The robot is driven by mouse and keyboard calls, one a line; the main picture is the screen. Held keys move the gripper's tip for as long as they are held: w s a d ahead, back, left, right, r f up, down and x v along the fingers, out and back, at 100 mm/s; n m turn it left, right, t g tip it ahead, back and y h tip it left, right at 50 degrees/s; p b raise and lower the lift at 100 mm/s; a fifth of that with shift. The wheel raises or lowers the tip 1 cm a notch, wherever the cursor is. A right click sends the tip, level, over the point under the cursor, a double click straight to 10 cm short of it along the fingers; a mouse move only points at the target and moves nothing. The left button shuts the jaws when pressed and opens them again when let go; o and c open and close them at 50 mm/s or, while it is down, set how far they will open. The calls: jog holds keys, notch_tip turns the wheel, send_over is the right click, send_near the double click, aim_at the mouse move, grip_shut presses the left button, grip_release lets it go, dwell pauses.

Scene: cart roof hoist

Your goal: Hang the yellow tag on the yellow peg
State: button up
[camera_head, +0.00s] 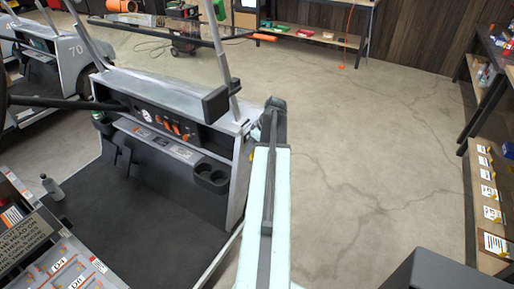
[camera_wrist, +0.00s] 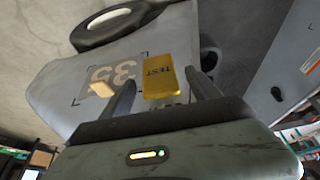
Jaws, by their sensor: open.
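In the wrist view a yellow tag (camera_wrist: 160,72) with dark lettering "TEST", upside down in the picture, is between the two fingers of my gripper (camera_wrist: 160,78). The fingers are apart, with a visible gap on each side of the tag. I cannot tell whether the tag hangs on something, as its lower part is hidden behind my gripper body. In the head view neither tag nor peg can be made out clearly.
The cart (camera_head: 170,95) with its dashboard and cup holders stands left of my arm. Another cart (camera_head: 55,60) is behind it. A wooden shelf (camera_head: 480,205) with tagged items runs along the right. The concrete floor (camera_head: 370,150) between is clear.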

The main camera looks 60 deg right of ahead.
jog(key=shift+w+f, duration=0.2)
jog(key=shift+f, duration=0.45)
jog(key=shift+r, duration=0.15)
jog(key=shift+c, duration=0.3)
grip_shut()
jog(key=shift+r+p, duration=0.35)
jog(key=shift+r, duration=0.05)
jog(key=shift+s, duration=0.1)
jog(key=s, duration=0.2)
jog(key=s+r+p, duration=0.1)
jog(key=s, duration=0.1)
jog(key=shift+s, duration=0.3)
